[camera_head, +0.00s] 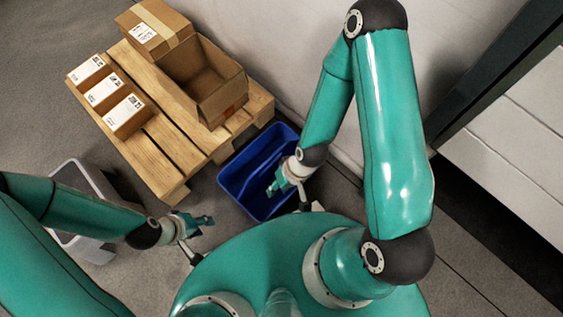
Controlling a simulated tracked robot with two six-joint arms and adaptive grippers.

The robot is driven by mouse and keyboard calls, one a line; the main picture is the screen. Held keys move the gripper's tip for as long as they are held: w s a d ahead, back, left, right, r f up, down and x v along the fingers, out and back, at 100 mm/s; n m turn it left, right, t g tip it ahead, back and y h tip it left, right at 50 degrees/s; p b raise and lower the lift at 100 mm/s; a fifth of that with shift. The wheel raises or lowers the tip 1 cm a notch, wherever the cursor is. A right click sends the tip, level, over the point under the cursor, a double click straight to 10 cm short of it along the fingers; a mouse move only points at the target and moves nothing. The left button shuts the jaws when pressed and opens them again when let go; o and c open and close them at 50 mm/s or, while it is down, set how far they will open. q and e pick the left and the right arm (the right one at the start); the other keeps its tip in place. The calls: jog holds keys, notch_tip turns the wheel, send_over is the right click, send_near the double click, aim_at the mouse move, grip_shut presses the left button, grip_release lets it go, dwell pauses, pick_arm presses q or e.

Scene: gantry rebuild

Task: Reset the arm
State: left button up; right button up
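My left gripper (203,221) is at the lower left, at the end of the green arm that comes in from the left. It is beside the pallet's near corner, above the floor, and nothing shows in it. My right gripper (274,186) hangs over the blue bin (232,177), at the end of the arm that bends down from the upper right. Nothing shows in it either. Both grippers are small in view, so I cannot tell how far their fingers are apart.
A wooden pallet (160,165) holds several small labelled boxes (104,92), a taped box (153,32) and an open carton (222,103). A grey bin (77,178) stands at the left, partly behind my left arm. A pale wall (285,50) runs behind the pallet.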

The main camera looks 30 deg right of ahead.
jog(key=shift+s+d+m, duration=0.25)
jog(key=shift+d+m, duration=0.05)
jog(key=shift+m, duration=0.2)
jog(key=shift+r, duration=0.15)
notch_tip(320, 180, up, 29)
jog(key=p, duration=2.9)
jog(key=shift+r+p, duration=0.2)
jog(key=shift+p, duration=0.1)
